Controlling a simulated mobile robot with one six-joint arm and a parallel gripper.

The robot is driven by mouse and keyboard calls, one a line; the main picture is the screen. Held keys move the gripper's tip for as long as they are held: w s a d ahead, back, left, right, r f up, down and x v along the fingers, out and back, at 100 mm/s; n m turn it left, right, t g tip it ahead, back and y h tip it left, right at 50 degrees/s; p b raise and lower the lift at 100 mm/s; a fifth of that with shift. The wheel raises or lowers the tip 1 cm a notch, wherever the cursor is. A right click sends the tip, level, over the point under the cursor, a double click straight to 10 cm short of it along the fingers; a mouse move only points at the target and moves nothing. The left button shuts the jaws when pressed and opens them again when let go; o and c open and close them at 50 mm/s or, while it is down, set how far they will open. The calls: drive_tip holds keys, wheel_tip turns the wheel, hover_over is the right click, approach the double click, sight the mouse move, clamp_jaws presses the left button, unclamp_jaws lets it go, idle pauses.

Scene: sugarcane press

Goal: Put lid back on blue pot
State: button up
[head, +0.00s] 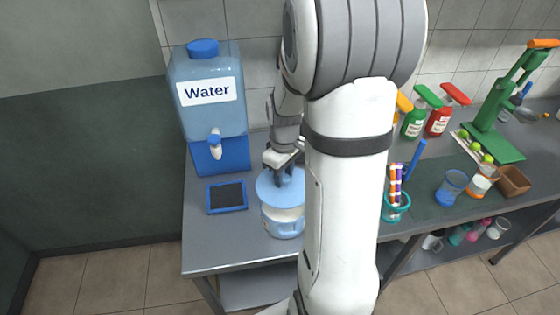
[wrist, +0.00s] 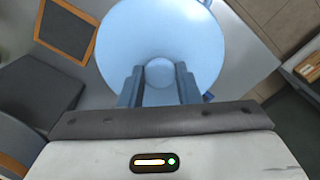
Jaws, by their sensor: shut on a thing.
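The light blue lid (head: 277,192) is at the top of the blue pot (head: 284,223), with pale pot wall showing below its edge. From this angle I cannot tell whether the lid is seated or slightly above the rim. My gripper (head: 284,170) points down over the lid and is shut on its round knob. In the wrist view the lid (wrist: 160,35) fills the upper middle, and the gripper's two fingers (wrist: 160,88) stand either side of the knob (wrist: 159,73). The lid hides most of the pot there. My arm covers the pot's right side in the head view.
A water dispenser (head: 208,115) on a blue stand is behind left. A blue-framed dark mat (head: 227,197) lies left of the pot. Right of my arm are a teal pen cup (head: 396,207), cups, spray bottles (head: 414,122) and a green press (head: 495,125). The counter's front left is clear.

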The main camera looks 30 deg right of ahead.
wheel_tip(320, 180, down, 6)
drive_tip(key=b, duration=0.4)
drive_tip(key=shift+f+b, duration=0.15)
drive_tip(key=shift+b, duration=0.25)
drive_tip(key=shift+s+d+f+b, duration=0.15)
drive_tip(key=shift+b, duration=0.15)
idle(1.9)
idle(0.4)
drive_tip(key=o, duration=1.6)
drive_tip(key=shift+r+p, duration=2.55)
drive_tip(key=shift+r, duration=1)
